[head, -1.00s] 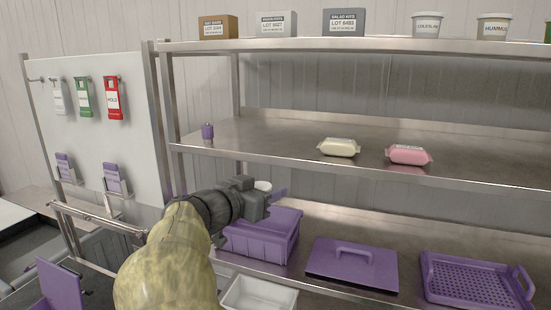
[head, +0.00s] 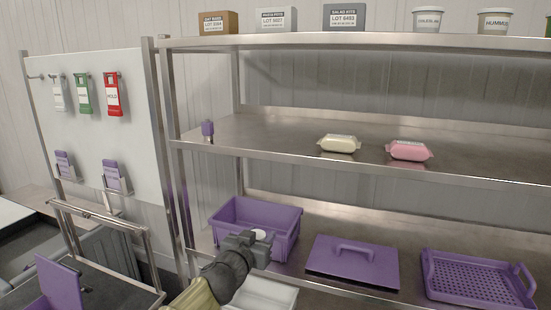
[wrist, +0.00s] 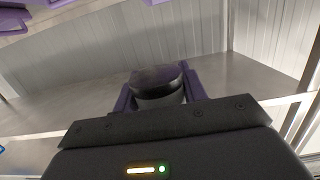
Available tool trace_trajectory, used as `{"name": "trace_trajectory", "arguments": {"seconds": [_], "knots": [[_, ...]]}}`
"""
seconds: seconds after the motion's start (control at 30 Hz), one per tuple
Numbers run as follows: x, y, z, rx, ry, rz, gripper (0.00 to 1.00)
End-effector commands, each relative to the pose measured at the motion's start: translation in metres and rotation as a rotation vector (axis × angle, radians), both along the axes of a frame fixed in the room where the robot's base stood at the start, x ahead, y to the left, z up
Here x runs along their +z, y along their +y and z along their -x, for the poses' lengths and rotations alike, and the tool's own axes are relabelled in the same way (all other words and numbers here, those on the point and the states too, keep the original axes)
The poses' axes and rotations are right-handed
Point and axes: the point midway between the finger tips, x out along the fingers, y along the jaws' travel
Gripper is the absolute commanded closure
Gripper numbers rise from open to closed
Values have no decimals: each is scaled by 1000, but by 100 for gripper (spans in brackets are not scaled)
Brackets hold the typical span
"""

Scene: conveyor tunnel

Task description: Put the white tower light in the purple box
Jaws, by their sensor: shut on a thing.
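My gripper (head: 254,240) is at the front of the purple box (head: 285,216) in the head view and hides part of its front wall. A small white round top (head: 262,235), likely the tower light, shows at the fingertips. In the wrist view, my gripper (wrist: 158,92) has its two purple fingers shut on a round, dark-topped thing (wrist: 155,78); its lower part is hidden. The purple box is open and stands on the lower shelf. I cannot tell whether the held light is over the box or just in front of it.
A white bin (head: 268,293) is just below my gripper. A purple lid (head: 352,263) and a purple perforated tray (head: 478,280) lie to the right. The middle shelf holds a small purple item (head: 208,129), a cream pack (head: 340,143) and a pink pack (head: 408,150).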

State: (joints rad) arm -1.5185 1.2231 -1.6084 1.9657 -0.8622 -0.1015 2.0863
Motion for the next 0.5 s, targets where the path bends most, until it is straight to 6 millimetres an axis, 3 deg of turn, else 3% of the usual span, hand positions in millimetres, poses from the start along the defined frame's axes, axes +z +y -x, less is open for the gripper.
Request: {"name": "trace_trajectory", "arguments": {"seconds": [0.5], "knots": [[-110,-13,-19,155,2,0,99]]}}
